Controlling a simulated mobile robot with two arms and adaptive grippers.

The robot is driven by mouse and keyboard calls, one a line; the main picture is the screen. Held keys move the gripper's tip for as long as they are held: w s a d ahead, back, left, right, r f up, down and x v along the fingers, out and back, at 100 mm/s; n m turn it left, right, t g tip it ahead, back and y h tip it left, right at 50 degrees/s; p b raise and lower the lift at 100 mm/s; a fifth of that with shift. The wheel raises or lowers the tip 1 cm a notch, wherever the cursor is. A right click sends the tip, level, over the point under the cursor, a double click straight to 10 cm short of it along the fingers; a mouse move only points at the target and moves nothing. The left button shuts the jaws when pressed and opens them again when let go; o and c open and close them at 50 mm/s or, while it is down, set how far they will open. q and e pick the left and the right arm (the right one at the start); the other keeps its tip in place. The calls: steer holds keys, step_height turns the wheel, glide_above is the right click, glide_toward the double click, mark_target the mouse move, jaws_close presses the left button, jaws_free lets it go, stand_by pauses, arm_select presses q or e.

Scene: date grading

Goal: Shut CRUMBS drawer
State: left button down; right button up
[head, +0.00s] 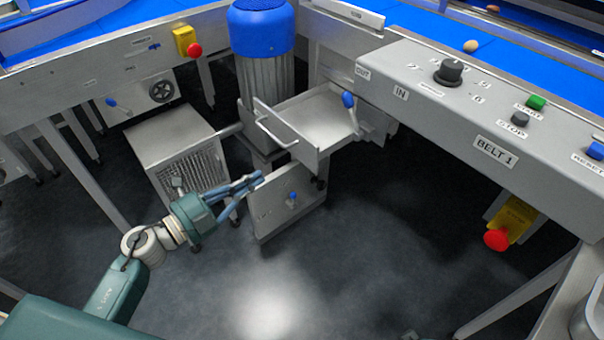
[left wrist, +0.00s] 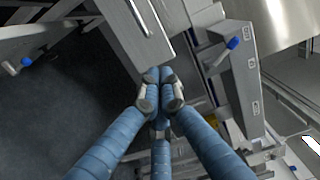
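A metal drawer (head: 303,150) under the belt frame stands pulled out, its tray empty and a bar handle on its front. I cannot read a CRUMBS label on it. My left gripper (head: 260,177) is low, just left of and below the drawer front, with its blue fingers brought together and nothing seen between them. In the left wrist view the fingertips (left wrist: 160,78) meet near the lower edge of the drawer front (left wrist: 125,35); whether they touch it I cannot tell.
Below the drawer is a metal panel (head: 278,218) with a blue knob. A vented metal cabinet (head: 165,135) stands to the left, behind my arm. A blue-capped motor (head: 262,35) stands behind. The BELT 1 control panel (head: 490,100) overhangs the right. The dark floor in front is clear.

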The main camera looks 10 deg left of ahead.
arm_select(q)
steer(key=m, duration=0.1)
glide_toward(310, 147)
steer(key=x, duration=0.5)
steer(key=shift+w+d+b, duration=0.2)
steer(key=shift+w+b, duration=0.1)
steer(key=shift+w+d, duration=0.35)
steer(key=shift+w, duration=0.1)
steer(key=shift+d, duration=0.1)
arm_select(e)
steer(key=r, duration=0.3)
steer(key=shift+w+a+r, duration=0.1)
steer(key=shift+w+r, duration=0.15)
steer(key=shift+r, duration=0.05)
steer(key=shift+s+f, duration=0.1)
